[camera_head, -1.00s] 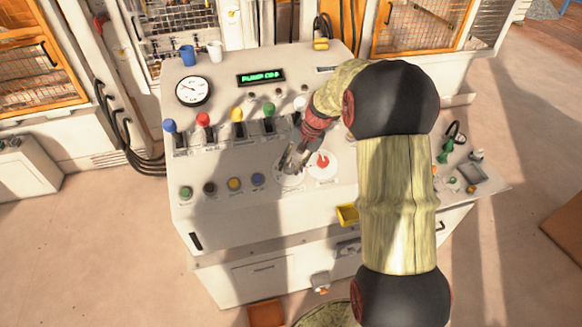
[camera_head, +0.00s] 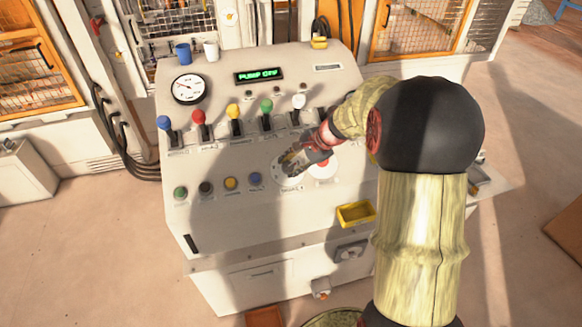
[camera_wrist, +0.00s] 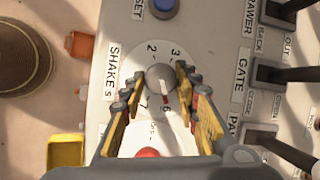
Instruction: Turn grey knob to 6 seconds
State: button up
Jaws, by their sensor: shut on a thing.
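The grey knob (camera_wrist: 160,78) sits on a white round dial marked with numbers, beside the label "SHAKE s" (camera_wrist: 114,72). The knob's red pointer (camera_wrist: 164,97) points at or close to the 6. The 2, 3 and 7 also show around the knob; other numbers are hidden by my fingers. My gripper (camera_wrist: 160,80) is shut on the grey knob, one yellow finger on each side of it. In the head view my gripper (camera_head: 291,162) reaches down onto the dial from the right and covers most of the knob.
A red knob (camera_wrist: 148,153) on another white dial lies close beside the grey one. Several coloured levers (camera_head: 235,122) stand behind, and several buttons (camera_head: 231,184) lie to the left. A display (camera_head: 259,75) reads "PUMP OFF". A yellow tray (camera_head: 356,214) is in front.

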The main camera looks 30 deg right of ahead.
dwell(0.4)
jog(key=o, duration=1.1)
jog(key=shift+o, duration=0.2)
jog(key=v, duration=1.2)
jog(key=shift+s+a, duration=0.1)
